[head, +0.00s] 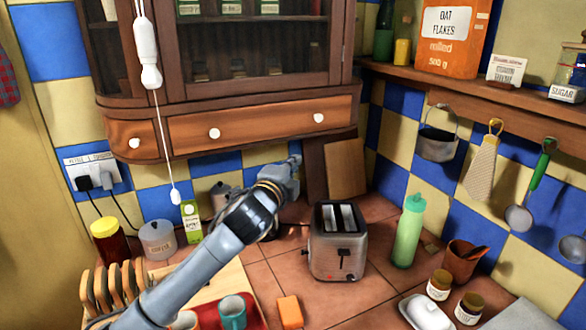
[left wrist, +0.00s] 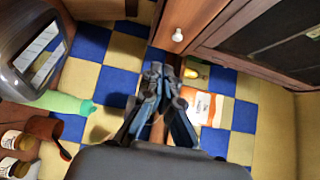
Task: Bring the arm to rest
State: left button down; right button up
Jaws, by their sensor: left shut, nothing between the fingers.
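My left arm (head: 195,270) reaches in from the lower left of the head view, over the counter. My left gripper (head: 293,163) is at its far end, below the drawers of the wall cabinet and to the upper left of the toaster. In the left wrist view the gripper (left wrist: 157,72) has its fingers together with nothing between them. My right gripper is in neither view.
The silver toaster (head: 337,245) stands right of my arm, with a green bottle (head: 409,230) beyond it. A wooden toast rack (head: 112,287) and a red tray (head: 255,308) with cups are near the arm. The cabinet (head: 235,125) hangs above the gripper.

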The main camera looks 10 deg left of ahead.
pick_arm(q)
jog(key=s+a+f+n+g+y, duration=0.1)
jog(key=s+a+f+n+g, duration=0.3)
jog(key=s+f, duration=0.7)
jog(key=s+d+f+n+g+y, duration=0.1)
jog(key=s+f+n+g, duration=0.2)
jog(key=s+f+n, duration=0.75)
jog(key=s+a+f+n+g+y, duration=0.1)
jog(key=s+a+f+n+g, duration=0.2)
jog(key=s+f, duration=0.7)
jog(key=s+a+f+n+g, duration=0.1)
jog(key=s+a+f+g, duration=0.4)
jog(key=s, duration=0.9)
notch_tip(320, 180, down, 28)
jog(key=s+d, duration=0.1)
jog(key=s, duration=0.1)
jog(key=s+a+f+g, duration=0.1)
jog(key=s+a+f, duration=0.1)
jog(key=s+f, duration=1.2)
jog(key=shift+s+a+m+g, duration=0.3)
jog(key=shift+s+m, duration=0.05)
jog(key=shift+s, duration=0.5)
jog(key=shift+f, duration=0.1)
